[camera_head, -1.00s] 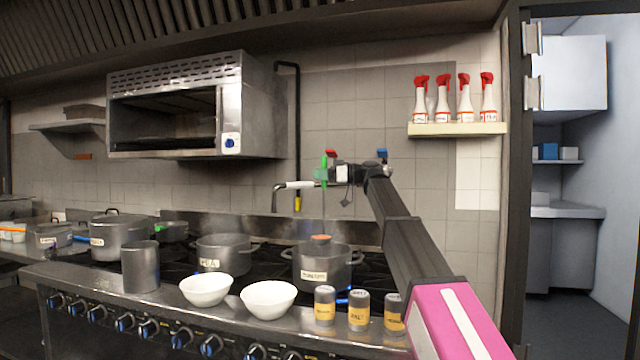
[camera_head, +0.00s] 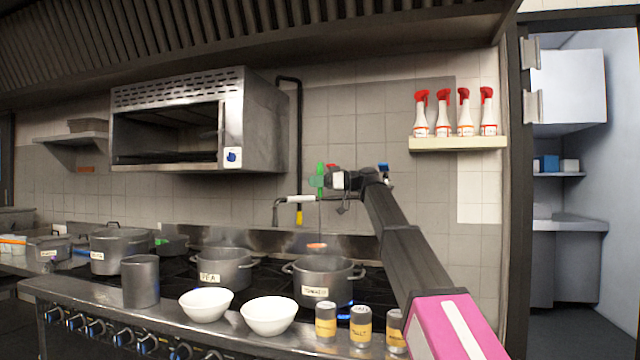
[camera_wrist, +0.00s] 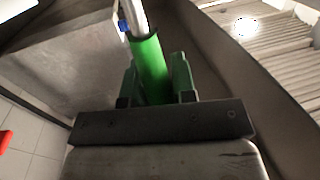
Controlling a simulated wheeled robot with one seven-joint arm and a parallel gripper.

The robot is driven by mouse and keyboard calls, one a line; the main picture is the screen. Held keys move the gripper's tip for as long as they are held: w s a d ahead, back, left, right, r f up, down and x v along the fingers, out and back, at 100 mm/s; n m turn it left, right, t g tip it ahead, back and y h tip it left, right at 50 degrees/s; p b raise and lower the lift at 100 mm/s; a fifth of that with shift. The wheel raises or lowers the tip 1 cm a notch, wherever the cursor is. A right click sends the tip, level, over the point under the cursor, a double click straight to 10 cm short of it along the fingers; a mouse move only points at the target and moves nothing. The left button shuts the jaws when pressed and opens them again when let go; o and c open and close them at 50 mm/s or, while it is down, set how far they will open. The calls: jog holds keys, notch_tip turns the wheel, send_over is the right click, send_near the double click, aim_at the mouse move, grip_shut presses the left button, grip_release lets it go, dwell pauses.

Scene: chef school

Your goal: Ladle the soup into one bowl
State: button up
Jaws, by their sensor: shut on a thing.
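My gripper (camera_head: 326,181) is shut on the green handle of a ladle (camera_head: 319,188). The green handle (camera_wrist: 150,66) also shows between the fingers in the wrist view, with a metal shaft beyond it. Two white bowls stand on the steel front ledge, a left bowl (camera_head: 205,308) and a right bowl (camera_head: 268,322). No soup shows in either bowl.
A second labelled pot (camera_head: 222,272), a tall grey container (camera_head: 140,282) and a large pot (camera_head: 112,250) stand to the left. Several seasoning shakers (camera_head: 360,328) stand right of the bowls. A faucet (camera_head: 290,199) is behind the ladle.

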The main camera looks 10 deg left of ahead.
jog(key=s+a, duration=0.5)
jog(key=s, duration=0.4)
jog(key=s+a, duration=0.5)
jog(key=s, duration=0.4)
jog(key=shift+s, duration=0.15)
dwell(0.3)
